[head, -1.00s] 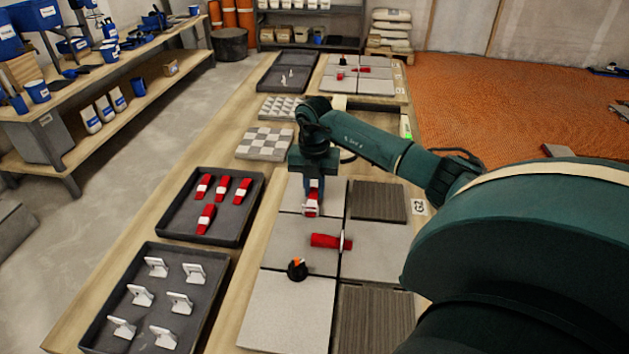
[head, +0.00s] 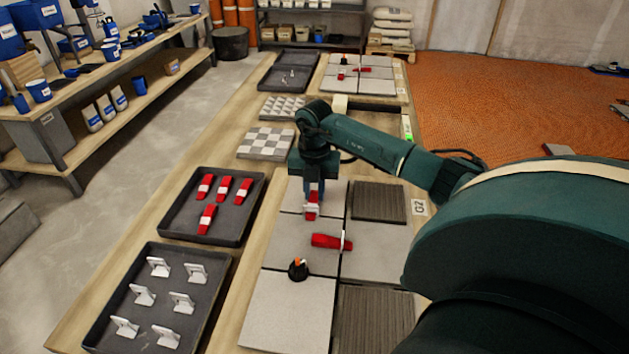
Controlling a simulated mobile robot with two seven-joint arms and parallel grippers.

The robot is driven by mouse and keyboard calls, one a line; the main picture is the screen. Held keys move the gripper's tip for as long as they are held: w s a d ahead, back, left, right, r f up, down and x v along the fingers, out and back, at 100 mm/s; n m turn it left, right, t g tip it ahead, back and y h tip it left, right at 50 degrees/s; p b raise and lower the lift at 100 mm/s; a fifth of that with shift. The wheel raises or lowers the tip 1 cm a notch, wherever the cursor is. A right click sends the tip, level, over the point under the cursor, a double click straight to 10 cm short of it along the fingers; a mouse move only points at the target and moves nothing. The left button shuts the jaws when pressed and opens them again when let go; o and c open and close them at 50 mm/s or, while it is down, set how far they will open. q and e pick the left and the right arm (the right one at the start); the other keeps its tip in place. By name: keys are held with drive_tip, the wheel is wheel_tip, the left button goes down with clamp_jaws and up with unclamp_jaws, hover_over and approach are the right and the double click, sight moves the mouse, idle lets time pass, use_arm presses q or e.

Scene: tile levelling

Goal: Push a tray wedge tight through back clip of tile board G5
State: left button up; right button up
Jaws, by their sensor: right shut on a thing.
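The tile board has light grey tiles (head: 290,308) and dark ribbed squares (head: 378,203) on the table. My right gripper (head: 314,190) is over the back left tiles, pointing down, shut on a red wedge (head: 312,211) with a white part at its middle. I cannot tell whether that white part is a clip or the wedge's own band. A second red wedge (head: 325,241) lies sideways at a white clip (head: 347,240) nearer the front. Several red wedges with white bands lie in a dark tray (head: 178,229) at the left. My left gripper is not in view.
A black knob with an orange top (head: 298,268) stands on the board, near the second wedge. A dark tray of white clips (head: 95,332) is at the front left. Checkered tile pieces (head: 265,143) lie behind. A second tile board (head: 342,86) is at the far end.

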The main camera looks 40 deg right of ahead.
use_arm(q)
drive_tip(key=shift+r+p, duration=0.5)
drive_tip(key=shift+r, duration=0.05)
use_arm(e)
drive_tip(key=shift+s+a, duration=0.45)
drive_tip(key=shift+a, duration=0.1)
idle(0.4)
drive_tip(key=o, duration=0.9)
drive_tip(key=shift+o, duration=0.2)
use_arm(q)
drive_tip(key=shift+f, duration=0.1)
use_arm(e)
drive_tip(key=shift+r, duration=0.1)
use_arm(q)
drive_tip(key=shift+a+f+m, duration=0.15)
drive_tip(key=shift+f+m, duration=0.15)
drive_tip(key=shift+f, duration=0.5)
use_arm(e)
wheel_tip(320, 180, up, 13)
